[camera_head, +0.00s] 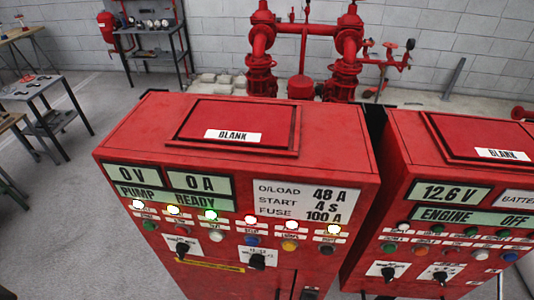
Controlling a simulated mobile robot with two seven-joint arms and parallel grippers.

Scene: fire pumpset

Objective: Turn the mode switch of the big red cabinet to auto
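The big red cabinet (330,180) stands in the middle, seen from above and in front. Its sloped panel shows displays reading 0 V, 0 A and PUMP READY, with several lit lamps below. Two black rotary switches sit low on the panel: a left switch (182,248) and a right switch (257,260), each on a white plate. The plate lettering is too small to read, so I cannot tell which is the mode switch or its setting. Neither of my grippers is in view.
A second red cabinet (400,170) stands close on the right, with ENGINE OFF on its display and two black switches of its own. Red pipework (305,50) rises behind. Metal tables (45,95) stand at left. Grey floor is open left of the big cabinet.

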